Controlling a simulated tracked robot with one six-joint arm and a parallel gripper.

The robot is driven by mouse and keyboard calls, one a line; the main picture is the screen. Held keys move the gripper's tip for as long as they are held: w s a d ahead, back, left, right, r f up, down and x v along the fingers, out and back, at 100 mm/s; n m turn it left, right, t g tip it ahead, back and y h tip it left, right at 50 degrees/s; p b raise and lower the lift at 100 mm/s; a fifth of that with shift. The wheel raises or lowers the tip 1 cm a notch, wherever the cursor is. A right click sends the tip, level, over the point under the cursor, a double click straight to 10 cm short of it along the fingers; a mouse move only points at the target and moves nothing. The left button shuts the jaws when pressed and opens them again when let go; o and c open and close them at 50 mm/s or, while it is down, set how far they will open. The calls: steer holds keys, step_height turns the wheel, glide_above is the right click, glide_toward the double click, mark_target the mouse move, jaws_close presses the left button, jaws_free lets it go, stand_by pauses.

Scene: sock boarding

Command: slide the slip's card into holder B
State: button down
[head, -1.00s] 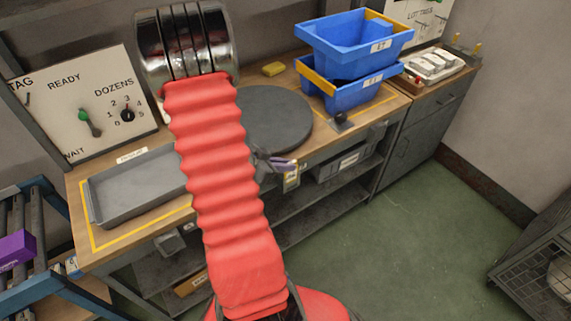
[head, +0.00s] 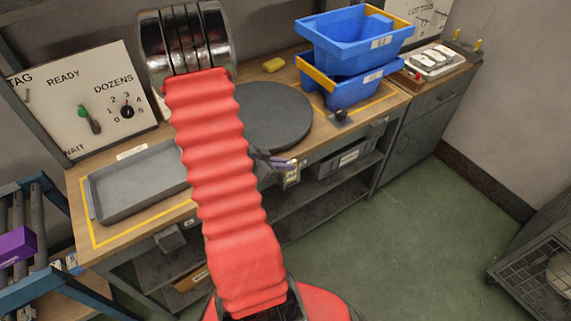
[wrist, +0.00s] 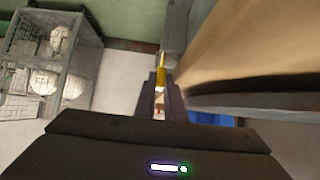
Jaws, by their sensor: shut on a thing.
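My gripper (head: 284,164) is at the front edge of the wooden bench, partly hidden behind my red arm sleeve. It also shows in the wrist view (wrist: 160,90), its two dark fingers close together around a small pale piece, which I take to be the slip's card (wrist: 158,91). A narrow yellow piece (wrist: 162,62) stands just past the fingertips; I cannot tell if it touches the card. In the head view a small white and yellow piece (head: 291,178) shows just below the gripper at the bench front. I cannot make out a letter B on any holder.
The bench carries a grey tray (head: 140,181), a dark round turntable (head: 272,118) and stacked blue bins (head: 352,88). A dial panel (head: 85,112) stands at the back left. A wire cage (head: 535,265) is at the right. The green floor (head: 400,245) before the bench is clear.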

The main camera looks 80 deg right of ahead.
steer(key=shift+f, duration=0.45)
steer(key=c, duration=1.7)
jaws_free()
steer(key=shift+c, duration=0.2)
steer(key=shift+w, duration=0.15)
steer(key=shift+w+a+r, duration=0.3)
steer(key=shift+w+r, duration=0.05)
steer(key=shift+r, duration=0.05)
steer(key=v, duration=1.2)
steer(key=shift+a, duration=0.25)
steer(key=shift+s, duration=0.15)
